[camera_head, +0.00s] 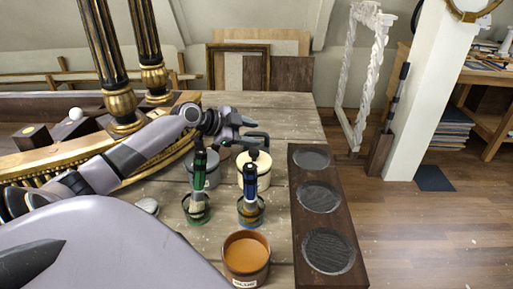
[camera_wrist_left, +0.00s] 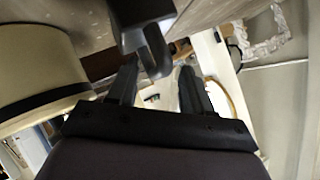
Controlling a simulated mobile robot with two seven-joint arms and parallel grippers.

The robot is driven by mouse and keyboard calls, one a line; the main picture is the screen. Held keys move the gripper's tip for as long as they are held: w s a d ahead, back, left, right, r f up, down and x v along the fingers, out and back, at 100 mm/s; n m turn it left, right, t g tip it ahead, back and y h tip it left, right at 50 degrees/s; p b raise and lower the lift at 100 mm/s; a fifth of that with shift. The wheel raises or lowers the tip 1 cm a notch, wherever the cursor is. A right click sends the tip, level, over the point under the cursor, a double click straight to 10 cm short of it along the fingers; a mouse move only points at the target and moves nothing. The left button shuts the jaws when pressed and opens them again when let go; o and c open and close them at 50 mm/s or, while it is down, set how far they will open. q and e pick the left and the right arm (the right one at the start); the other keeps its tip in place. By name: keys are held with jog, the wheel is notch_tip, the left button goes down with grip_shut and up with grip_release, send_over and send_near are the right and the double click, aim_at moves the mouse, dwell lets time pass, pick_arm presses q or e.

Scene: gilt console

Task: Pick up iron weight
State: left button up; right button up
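A dark block with a loop-like handle, which looks like the iron weight (camera_wrist_left: 142,14), is at the top of the left wrist view, just ahead of my fingers. In the head view, only a small dark arch behind the cream canister (camera_head: 258,174) may belong to it; I cannot separate it clearly from my fingers. My left gripper (camera_head: 250,129) is over the far part of the table, beyond the canisters. In the left wrist view its two fingers (camera_wrist_left: 160,72) are apart, with the handle close to the left finger; I cannot tell whether they touch. My right gripper is not in view.
Jars with green-handled (camera_head: 197,208) and blue-handled (camera_head: 250,213) brushes stand nearer, before a glue pot (camera_head: 246,262). A grey canister (camera_head: 208,178) stands beside the cream one. A dark tray (camera_head: 293,215) with round recesses lies right. The far tabletop (camera_head: 290,115) is clear.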

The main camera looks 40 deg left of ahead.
pick_arm(q)
grip_shut()
jog(key=shift+s+d+f, duration=0.1)
jog(key=shift+d+f, duration=0.05)
jog(key=shift+f, duration=0.1)
dwell(0.9)
jog(key=shift+r, duration=0.25)
